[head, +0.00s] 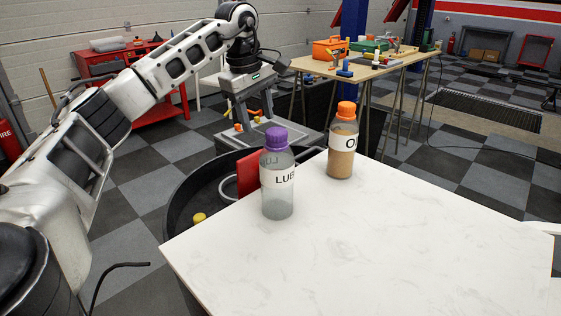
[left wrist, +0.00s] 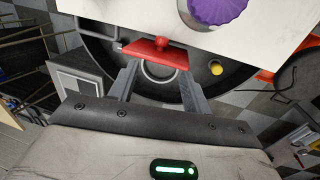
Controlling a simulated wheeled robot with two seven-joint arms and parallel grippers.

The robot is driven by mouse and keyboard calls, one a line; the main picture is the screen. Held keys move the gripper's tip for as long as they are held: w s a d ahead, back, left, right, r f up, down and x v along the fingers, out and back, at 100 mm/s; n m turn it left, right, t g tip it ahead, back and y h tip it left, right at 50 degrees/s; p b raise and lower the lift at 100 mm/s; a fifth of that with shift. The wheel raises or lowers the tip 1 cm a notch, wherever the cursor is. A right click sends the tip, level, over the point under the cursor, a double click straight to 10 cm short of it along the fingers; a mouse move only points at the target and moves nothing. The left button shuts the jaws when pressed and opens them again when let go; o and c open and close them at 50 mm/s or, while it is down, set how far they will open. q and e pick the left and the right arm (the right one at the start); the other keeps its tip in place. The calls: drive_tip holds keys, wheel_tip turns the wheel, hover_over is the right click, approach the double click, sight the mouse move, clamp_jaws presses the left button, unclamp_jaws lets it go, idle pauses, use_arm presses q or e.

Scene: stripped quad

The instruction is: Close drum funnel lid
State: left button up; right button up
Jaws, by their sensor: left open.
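The black round drum funnel (head: 178,205) stands behind and left of the white table, partly hidden by it. Its red lid (head: 250,172) stands up, tilted, beside a grey ring, partly hidden by the purple-capped bottle. In the left wrist view the red lid (left wrist: 150,54) with its round knob lies across the top of the grey ring. My left gripper (head: 256,113) is beyond the funnel in the head view, pointing down. In the left wrist view the left gripper (left wrist: 160,65) is open, its fingers spread toward the lid; contact cannot be told. My right gripper is not in view.
A bottle with a purple cap (head: 277,190) and one with an orange cap (head: 342,150) stand on the white table (head: 400,235), near the funnel. A yellow cap (head: 199,218) lies in the funnel. A workbench (head: 365,68) with tools stands behind.

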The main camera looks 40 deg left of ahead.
use_arm(q)
drive_tip(key=f, duration=0.5)
drive_tip(key=w+f, duration=0.1)
drive_tip(key=f, duration=0.4)
drive_tip(key=w+f, duration=0.1)
drive_tip(key=f, duration=0.4)
drive_tip(key=shift+w+d+f+p, duration=0.1)
drive_tip(key=shift+w+d+p, duration=0.1)
drive_tip(key=shift+p, duration=0.2)
clamp_jaws()
drive_tip(key=shift+a, duration=0.15)
